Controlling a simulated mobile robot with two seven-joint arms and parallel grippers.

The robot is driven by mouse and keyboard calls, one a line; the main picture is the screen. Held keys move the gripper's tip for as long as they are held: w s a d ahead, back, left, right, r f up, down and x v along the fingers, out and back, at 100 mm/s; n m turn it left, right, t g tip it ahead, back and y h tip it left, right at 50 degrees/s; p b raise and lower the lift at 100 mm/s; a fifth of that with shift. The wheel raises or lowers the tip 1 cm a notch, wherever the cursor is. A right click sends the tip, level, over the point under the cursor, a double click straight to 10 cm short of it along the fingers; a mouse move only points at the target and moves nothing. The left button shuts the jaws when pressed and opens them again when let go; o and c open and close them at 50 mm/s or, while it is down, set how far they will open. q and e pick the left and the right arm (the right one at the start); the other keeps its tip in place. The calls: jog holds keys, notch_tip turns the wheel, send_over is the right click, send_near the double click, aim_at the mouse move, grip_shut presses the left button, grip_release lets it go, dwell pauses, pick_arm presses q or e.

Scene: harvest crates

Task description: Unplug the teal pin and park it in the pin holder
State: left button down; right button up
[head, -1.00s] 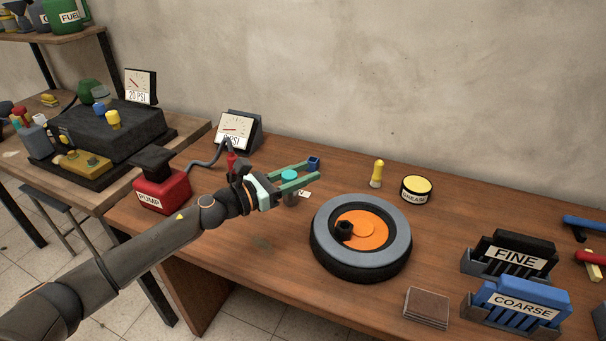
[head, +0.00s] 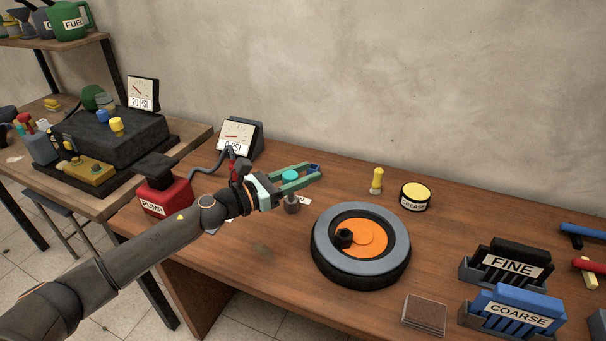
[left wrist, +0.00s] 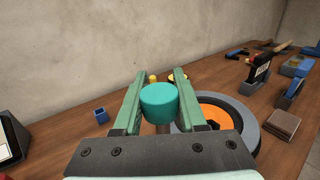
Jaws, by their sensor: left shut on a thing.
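The teal pin (head: 290,176) has a round teal head. My left gripper (head: 314,171) is shut on it, a finger on each side. In the left wrist view the teal head (left wrist: 158,101) sits between the two green fingers, with a grey shaft below it. A grey-brown round post (head: 291,204) stands on the bench under the pin; whether the pin is still in it is hidden. A small open blue holder (head: 314,165) is just behind the fingertips, apparently the pin holder. It is empty-looking in the left wrist view (left wrist: 101,115). My right gripper is out of view.
A wheel (head: 328,254) with an orange hub lies right of the gripper. A red pump (head: 176,197) and a gauge (head: 249,134) stand left, a yellow-topped peg (head: 376,182) and grease tin (head: 428,197) behind right. Bench around the blue holder is clear.

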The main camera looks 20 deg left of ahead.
pick_arm(q)
jog(key=shift+r+p, duration=0.45)
jog(key=shift+r, duration=1.05)
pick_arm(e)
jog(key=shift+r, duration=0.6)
